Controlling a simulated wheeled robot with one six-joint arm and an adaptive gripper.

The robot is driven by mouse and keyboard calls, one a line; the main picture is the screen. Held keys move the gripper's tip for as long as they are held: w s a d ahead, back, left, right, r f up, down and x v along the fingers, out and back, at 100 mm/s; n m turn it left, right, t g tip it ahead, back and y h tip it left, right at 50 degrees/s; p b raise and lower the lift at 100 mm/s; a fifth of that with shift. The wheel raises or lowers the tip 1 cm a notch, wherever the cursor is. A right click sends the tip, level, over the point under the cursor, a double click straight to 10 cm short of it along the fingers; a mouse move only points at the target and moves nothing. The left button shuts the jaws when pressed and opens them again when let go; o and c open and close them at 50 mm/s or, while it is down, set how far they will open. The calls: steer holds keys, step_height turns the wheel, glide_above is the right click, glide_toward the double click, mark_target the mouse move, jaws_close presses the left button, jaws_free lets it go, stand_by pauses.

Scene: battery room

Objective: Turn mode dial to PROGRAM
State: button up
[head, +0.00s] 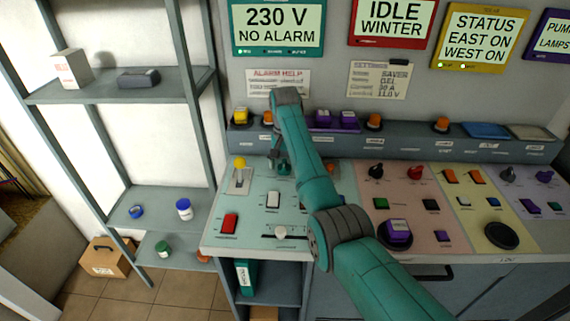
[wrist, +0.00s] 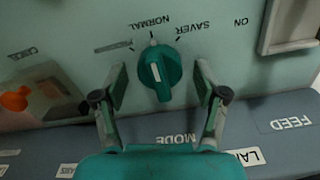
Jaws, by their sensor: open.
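The teal mode dial (wrist: 158,72) sits on the pale green panel in the wrist view, with a white mark at its upper end. The mark points towards the NORMAL label, which appears upside down. SAVER is to its right, and a grey strip to the left is too small to read. A MODE label (wrist: 175,138) is on the ledge below. My gripper (wrist: 160,84) is open, with one finger on each side of the dial and gaps visible. In the head view my gripper (head: 281,160) is low over the panel's back part, and my arm partly hides the area.
An orange knob (wrist: 15,100) by CANCEL is left in the wrist view; a framed grey switch (wrist: 290,25) is right. In the head view, a yellow-topped lever (head: 240,165), a red switch (head: 230,222) and a white knob (head: 281,232) surround my arm. A shelf (head: 120,85) stands left.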

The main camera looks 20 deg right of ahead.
steer(key=c, duration=1.1)
steer(key=shift+c, duration=0.2)
steer(key=shift+n, duration=0.4)
steer(key=n, duration=0.3)
steer(key=shift+n, duration=0.4)
steer(key=shift+a+n, duration=0.1)
steer(key=shift+n, duration=2)
